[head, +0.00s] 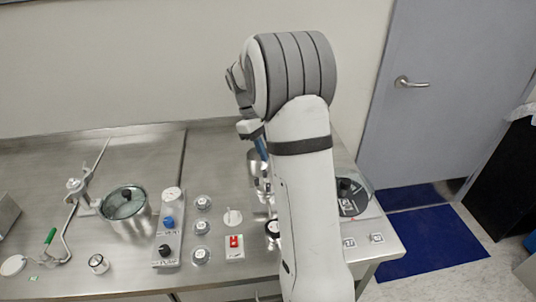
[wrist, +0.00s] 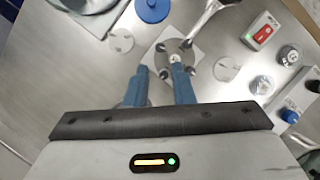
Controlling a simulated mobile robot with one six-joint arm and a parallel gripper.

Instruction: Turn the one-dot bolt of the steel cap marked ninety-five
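In the wrist view a round steel cap (wrist: 181,50) sits on a pale square plate, with several dark bolts (wrist: 187,44) around its rim. No number or dot mark can be read, so I cannot tell which bolt has one dot or whether this cap is ninety-five. My gripper (wrist: 160,69) is open, its two blue fingers apart at the near side of the cap. The fingers overlap part of it, and I cannot tell whether they touch. In the head view my arm hides most of the gripper; a blue finger (head: 262,150) shows beside it.
A red switch box (wrist: 262,32) and steel knobs stand right of the cap. A blue disc (wrist: 152,9) lies beyond it. A steel pipe or handle (wrist: 208,14) rises close behind the cap. A lidded pot (head: 125,203) stands left on the steel bench (head: 60,155).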

